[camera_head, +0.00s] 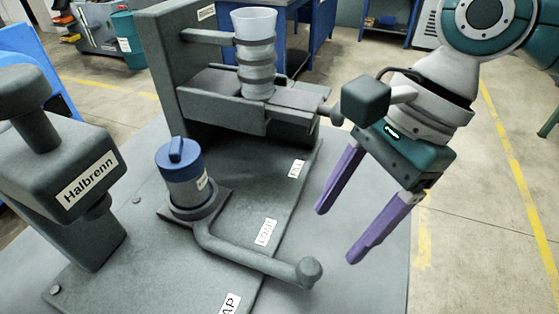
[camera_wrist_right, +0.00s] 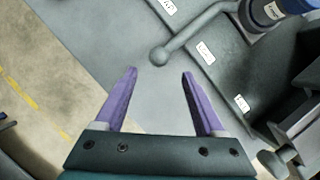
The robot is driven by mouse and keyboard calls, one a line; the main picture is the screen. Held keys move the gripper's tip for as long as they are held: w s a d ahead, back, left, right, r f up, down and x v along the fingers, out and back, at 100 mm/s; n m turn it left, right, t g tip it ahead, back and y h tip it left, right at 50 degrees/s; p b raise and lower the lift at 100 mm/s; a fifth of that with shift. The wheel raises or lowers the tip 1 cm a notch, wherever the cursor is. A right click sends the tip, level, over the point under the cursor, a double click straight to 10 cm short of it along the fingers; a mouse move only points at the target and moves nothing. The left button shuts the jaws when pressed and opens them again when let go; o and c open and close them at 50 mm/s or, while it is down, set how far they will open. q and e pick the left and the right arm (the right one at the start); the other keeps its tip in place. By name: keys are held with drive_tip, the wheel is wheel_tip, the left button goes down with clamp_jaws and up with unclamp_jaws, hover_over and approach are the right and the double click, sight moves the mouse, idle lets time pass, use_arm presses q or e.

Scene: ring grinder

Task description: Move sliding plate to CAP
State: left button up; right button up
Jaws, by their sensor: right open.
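The sliding plate (camera_head: 216,206) is a dark grey square plate on the machine base, with a blue-capped container (camera_head: 182,180) on it. Its bent handle (camera_head: 240,254) runs to a round knob (camera_head: 309,271), seen also in the wrist view (camera_wrist_right: 158,56). The plate's handle passes near the LOAD label (camera_head: 265,232). The CAP label (camera_head: 229,304) is partly cut off at the bottom edge; the FILL label (camera_head: 297,168) is farther back. My right gripper (camera_head: 337,235) is open and empty, with purple fingers, right of the knob and apart from it. My left gripper is not in view.
A grey "Halbrenn" post (camera_head: 70,180) stands at the left of the base. A hopper with a ribbed clear cup (camera_head: 256,60) stands at the back. The grey tabletop (camera_head: 370,285) right of the base is clear, with open floor beyond.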

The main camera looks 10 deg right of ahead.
sight(312, 263)
drive_tip(key=b+x, duration=0.1)
drive_tip(key=x, duration=0.8)
drive_tip(key=shift+s+a+f+b, duration=0.1)
drive_tip(key=shift+a+b, duration=0.05)
drive_tip(key=shift+b, duration=0.2)
drive_tip(key=shift+c, duration=0.4)
clamp_jaws()
idle(0.5)
